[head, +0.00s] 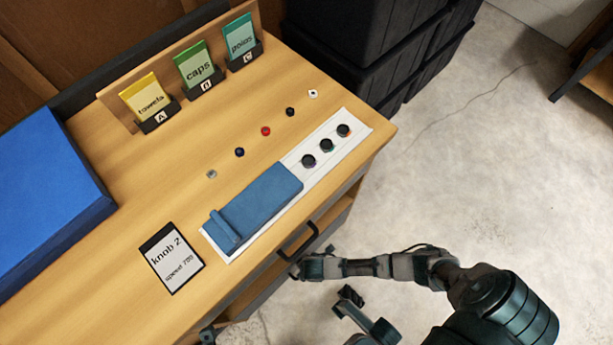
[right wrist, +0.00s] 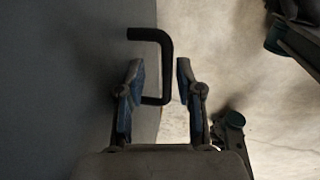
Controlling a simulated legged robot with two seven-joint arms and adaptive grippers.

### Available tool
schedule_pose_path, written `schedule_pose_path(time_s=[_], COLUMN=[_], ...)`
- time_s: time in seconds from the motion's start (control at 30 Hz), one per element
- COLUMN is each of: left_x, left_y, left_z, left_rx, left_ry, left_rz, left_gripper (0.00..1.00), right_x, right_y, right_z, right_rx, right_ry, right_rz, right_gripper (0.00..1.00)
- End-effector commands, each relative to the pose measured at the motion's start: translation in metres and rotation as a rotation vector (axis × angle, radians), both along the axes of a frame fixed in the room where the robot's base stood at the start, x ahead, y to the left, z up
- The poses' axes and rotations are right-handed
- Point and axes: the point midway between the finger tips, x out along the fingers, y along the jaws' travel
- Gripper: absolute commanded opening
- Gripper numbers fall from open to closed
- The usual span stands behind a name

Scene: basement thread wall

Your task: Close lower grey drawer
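A grey drawer front (head: 262,277) shows below the wooden worktop in the head view, with a black bar handle (head: 298,242). My right gripper (head: 300,268) is beside that handle, low along the bench's right side. In the right wrist view the gripper (right wrist: 160,78) is open, its two fingers apart. A black handle (right wrist: 166,65) on a grey front (right wrist: 50,90) runs between and beyond the fingers; contact cannot be told. Which drawer this handle belongs to, and how far the lower drawer stands out, cannot be told.
The worktop (head: 110,175) holds a blue box (head: 50,190), a card rack, several knobs on a white panel (head: 355,120) with a blue block (head: 260,200), and a knob 2 card (head: 172,258). Black crates (head: 365,45) stand behind. The concrete floor (head: 480,160) right of the bench is clear.

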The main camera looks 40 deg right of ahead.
Motion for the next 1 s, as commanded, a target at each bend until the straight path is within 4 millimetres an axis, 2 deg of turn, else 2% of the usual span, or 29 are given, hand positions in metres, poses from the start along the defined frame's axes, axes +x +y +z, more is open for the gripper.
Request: schedule_pose_path(time_s=[0.23, 0.37, 0.8, 1.0], left_x=[-0.001, -0.004, -0.003, -0.003], left_y=[0.000, 0.000, 0.000, 0.000], left_z=[0.002, 0.002, 0.002, 0.002], left_rx=[-0.001, -0.002, -0.001, -0.001], left_ry=[-0.005, -0.007, -0.006, -0.006], left_rz=[0.001, 0.001, 0.001, 0.000], left_gripper=[0.37, 0.37, 0.37, 0.37], right_x=[-0.001, -0.003, -0.018, -0.021], right_y=[0.000, 0.001, -0.001, -0.002], right_z=[0.001, 0.010, 0.097, 0.115], right_rx=[0.001, 0.003, 0.003, 0.002], right_ry=[0.002, 0.001, 0.000, 0.002], right_rz=[0.000, 0.000, 0.001, 0.000], right_gripper=[0.37, 0.37, 0.37, 0.37])
